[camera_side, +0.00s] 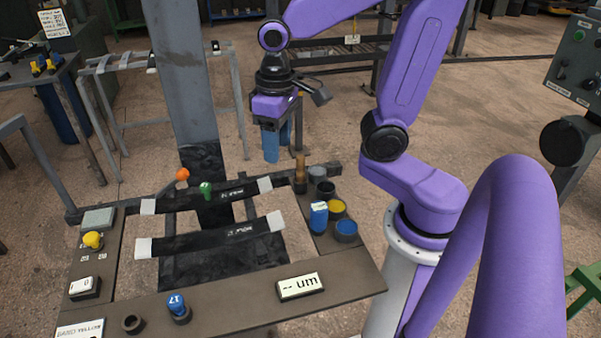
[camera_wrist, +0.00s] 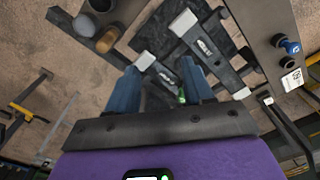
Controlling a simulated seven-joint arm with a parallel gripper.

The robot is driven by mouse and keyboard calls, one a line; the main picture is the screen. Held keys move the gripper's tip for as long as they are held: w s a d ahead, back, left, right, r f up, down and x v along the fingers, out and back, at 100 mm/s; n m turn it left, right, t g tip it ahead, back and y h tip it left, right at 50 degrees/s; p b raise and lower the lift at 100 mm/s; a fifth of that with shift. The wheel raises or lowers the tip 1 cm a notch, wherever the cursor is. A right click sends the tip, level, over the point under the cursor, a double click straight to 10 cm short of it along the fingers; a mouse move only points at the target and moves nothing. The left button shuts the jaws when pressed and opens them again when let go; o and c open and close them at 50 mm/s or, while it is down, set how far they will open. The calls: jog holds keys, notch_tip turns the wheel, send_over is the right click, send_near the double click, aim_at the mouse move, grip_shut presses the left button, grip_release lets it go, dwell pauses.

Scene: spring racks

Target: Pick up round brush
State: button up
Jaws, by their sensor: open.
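What looks like the round brush (camera_side: 300,168) has a brown wooden handle and stands upright at the back of the right-hand tray. A brown round top that appears to be the same brush (camera_wrist: 107,39) shows at the upper left of the wrist view. Its bristles cannot be made out. My gripper (camera_side: 272,155) hangs above the rack, left of the brush and higher than it. In the wrist view my gripper (camera_wrist: 160,82) has its two blue fingers apart with nothing held between them. The brush lies outside the fingers, to their left.
Dark cups and paint pots (camera_side: 337,208) and a blue-and-white box (camera_side: 318,217) crowd around the brush's near side. A grey post (camera_side: 184,80) rises behind.

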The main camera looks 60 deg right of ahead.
jog(key=w+d+r+m, duration=0.1)
jog(key=w+d+m, duration=0.1)
jog(key=w+m, duration=0.15)
notch_tip(320, 180, up, 4)
jog(key=r+m, duration=0.1)
jog(key=m, duration=1.4)
send_over(301, 156)
jog(key=f, duration=1.2)
jog(key=shift+s+d+f, duration=0.15)
jog(key=shift+s+f, duration=0.05)
jog(key=shift+w+a+f, duration=0.1)
jog(key=shift+f, duration=1.25)
jog(key=shift+w+a+f, duration=0.1)
jog(key=shift+f, duration=1.25)
grip_shut()
